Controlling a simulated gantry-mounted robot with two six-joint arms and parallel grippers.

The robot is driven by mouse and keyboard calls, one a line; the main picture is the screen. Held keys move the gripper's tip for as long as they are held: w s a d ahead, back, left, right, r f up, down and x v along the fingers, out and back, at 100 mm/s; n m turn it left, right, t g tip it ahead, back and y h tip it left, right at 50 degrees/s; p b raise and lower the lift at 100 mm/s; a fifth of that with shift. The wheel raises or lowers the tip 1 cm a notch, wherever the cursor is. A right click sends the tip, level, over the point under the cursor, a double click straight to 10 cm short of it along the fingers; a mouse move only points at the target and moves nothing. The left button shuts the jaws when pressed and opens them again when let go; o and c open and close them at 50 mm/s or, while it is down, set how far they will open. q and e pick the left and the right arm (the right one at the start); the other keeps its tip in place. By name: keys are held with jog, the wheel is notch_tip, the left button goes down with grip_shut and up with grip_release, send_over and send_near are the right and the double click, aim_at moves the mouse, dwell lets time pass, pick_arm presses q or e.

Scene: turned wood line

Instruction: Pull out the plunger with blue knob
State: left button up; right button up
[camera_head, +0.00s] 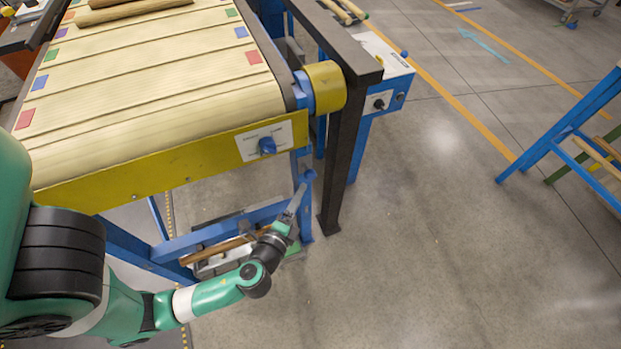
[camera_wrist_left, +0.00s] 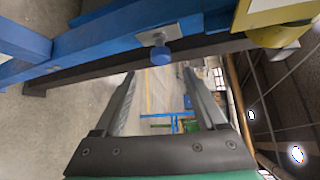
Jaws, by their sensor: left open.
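The plunger's blue knob (camera_wrist_left: 161,55) sticks out from a small metal plate on a blue frame beam in the left wrist view. In the head view a blue knob (camera_head: 308,175) shows at the conveyor's blue leg, just beyond my left fingertips. My left gripper (camera_head: 299,195) points up toward it from below. In the left wrist view its two fingers (camera_wrist_left: 158,72) are spread and empty, with the knob just beyond the gap between their tips. I cannot tell whether they touch it. My right gripper is not in view.
A dark post (camera_head: 345,150) stands right of the leg. A lower blue beam (camera_head: 215,238) and a wooden rod (camera_head: 215,250) lie near my forearm.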

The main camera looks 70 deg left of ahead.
aim_at(309, 179)
pick_arm(q)
jog(key=b+x, duration=0.1)
jog(key=x, duration=0.8)
jog(key=shift+w+a, duration=0.25)
grip_shut()
dwell(0.9)
